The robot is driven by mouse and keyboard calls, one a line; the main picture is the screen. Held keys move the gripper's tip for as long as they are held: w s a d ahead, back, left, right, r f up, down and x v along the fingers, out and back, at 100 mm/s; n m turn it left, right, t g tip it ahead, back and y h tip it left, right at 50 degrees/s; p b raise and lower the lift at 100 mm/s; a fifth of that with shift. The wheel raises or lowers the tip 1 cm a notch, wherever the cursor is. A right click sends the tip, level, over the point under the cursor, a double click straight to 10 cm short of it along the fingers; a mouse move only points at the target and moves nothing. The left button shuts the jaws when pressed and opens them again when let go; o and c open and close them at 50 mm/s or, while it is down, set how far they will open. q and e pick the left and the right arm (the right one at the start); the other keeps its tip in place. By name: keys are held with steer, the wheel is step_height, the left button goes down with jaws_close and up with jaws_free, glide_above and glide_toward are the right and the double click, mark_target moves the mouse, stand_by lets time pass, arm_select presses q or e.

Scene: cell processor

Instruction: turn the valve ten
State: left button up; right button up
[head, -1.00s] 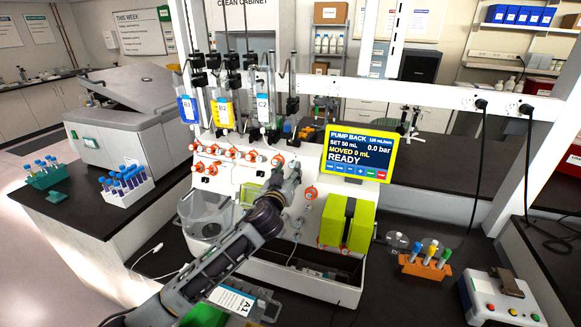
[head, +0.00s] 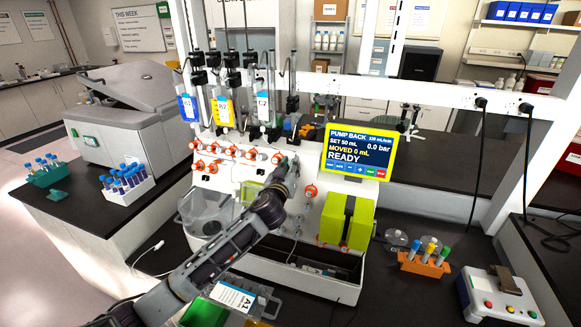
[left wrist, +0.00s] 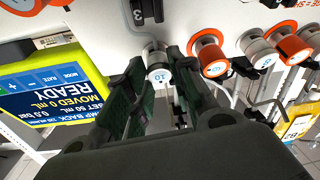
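Valve ten is a small grey knob with a white end marked 10 (left wrist: 158,74). In the left wrist view it sits between the tips of my left gripper (left wrist: 157,82). The two dark green fingers are spread on either side of it, and a narrow gap seems to show; contact is unclear. In the head view my left gripper (head: 289,166) is at the white front panel of the cell processor (head: 333,188), and the arm hides the valve there. My right gripper is not in view.
Orange-ringed valves (left wrist: 208,55) stand close beside the gripper. The pump screen (head: 358,152) reads READY and sits right of the arm. Yellow-green blocks (head: 346,219) are below it. An orange tube rack (head: 424,264) stands on the bench at right.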

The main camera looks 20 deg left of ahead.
arm_select(q)
jaws_close()
steer(key=shift+m+h, duration=0.3)
steer(key=shift+m, duration=0.3)
steer(key=m+h+p, duration=0.1)
steer(key=m, duration=0.1)
steer(key=m+h+p, duration=0.1)
steer(key=m, duration=0.1)
steer(key=shift+a+m, duration=0.2)
steer(key=shift+m, duration=0.1)
steer(key=m, duration=0.2)
steer(key=m+h+p, duration=0.1)
steer(key=shift+a+r+m+g+h, duration=0.1)
steer(key=shift+m+g+h, duration=0.2)
steer(key=shift+m+g, duration=0.1)
steer(key=shift+w+a+r+m+g+h, duration=0.1)
steer(key=shift+m+g+h, duration=0.45)
steer(key=shift+m, duration=1.2)
steer(key=shift+m+g+h, duration=0.45)
steer(key=shift+m+h, duration=0.1)
steer(key=shift+m, duration=1.2)
steer(key=shift+m+g+h, duration=0.3)
steer(key=shift+m+g, duration=0.5)
steer(key=shift+m, duration=1.4)
steer(key=shift+m+g, duration=0.3)
steer(key=shift+m, duration=0.2)
